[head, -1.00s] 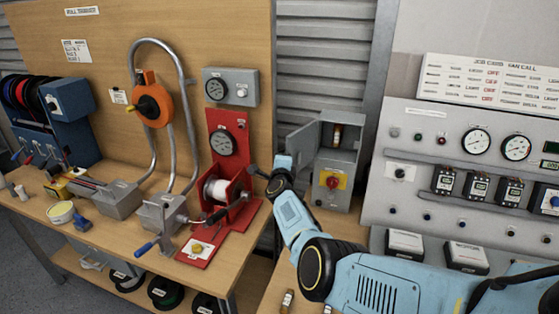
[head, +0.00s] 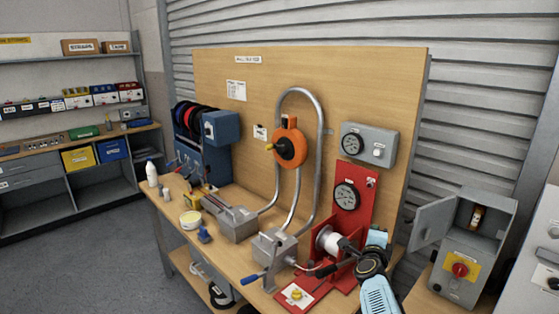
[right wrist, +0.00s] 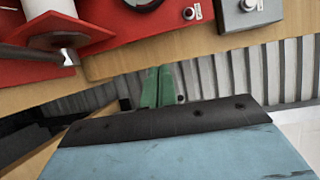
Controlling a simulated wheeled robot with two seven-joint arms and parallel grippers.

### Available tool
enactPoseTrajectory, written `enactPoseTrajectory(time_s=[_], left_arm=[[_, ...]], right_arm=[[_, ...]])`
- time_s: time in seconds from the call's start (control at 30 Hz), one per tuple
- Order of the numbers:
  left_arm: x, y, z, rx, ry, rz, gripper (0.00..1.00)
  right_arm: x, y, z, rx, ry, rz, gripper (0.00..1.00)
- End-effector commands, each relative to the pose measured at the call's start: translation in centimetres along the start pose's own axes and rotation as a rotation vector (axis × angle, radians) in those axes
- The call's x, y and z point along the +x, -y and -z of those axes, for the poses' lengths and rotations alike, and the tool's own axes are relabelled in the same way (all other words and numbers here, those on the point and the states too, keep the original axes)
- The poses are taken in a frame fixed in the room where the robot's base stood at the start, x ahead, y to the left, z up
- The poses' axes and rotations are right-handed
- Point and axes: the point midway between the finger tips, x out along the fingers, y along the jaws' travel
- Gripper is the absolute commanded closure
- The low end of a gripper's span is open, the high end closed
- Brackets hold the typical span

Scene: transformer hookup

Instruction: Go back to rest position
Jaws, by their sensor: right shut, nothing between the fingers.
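My right arm (head: 378,292) comes in from the lower right of the head view, and its wrist end stands in front of the red winch stand's right side. In the right wrist view the green fingers of my right gripper (right wrist: 157,86) are together and empty. Beyond them are a wooden board edge and grey corrugated wall. The red stand (right wrist: 110,22) with its white spool is at the upper left of that view; I cannot tell whether anything touches it. My left gripper is in neither view.
The wooden bench (head: 186,235) carries a blue reel unit (head: 205,160), grey bender boxes and the red winch stand (head: 358,190) with a black-handled crank. A grey switch box (head: 462,262) with its door open stands right of my arm. Floor (head: 100,260) at left is clear.

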Motion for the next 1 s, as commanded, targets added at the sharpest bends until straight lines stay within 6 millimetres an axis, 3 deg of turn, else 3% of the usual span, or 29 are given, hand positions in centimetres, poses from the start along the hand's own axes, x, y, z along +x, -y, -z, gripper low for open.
enactPoseTrajectory(time_s=[0.03, 0.17, 0.37, 0.6, 0.8, 1.0], left_arm=[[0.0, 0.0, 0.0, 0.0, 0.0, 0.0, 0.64], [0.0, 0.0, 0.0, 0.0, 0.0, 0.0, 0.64], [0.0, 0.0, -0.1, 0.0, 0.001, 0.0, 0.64], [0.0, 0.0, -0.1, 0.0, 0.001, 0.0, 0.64], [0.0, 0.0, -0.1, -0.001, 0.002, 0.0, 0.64], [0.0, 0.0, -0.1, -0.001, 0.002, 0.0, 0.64]], right_arm=[[-0.7, -1.1, 1.2, -0.08, 0.033, -0.009, 1.0], [-3.4, -3.6, 3.0, -0.343, 0.171, -0.051, 1.0], [-10.2, -7.7, 4.3, -0.756, 0.412, -0.152, 1.0], [-22.3, -11.9, 5.6, -1.212, 0.725, -0.306, 1.0], [-32.9, -13.2, 7.2, -1.494, 0.969, -0.425, 1.0], [-39.6, -12.9, 8.6, -1.633, 1.118, -0.497, 1.0]])
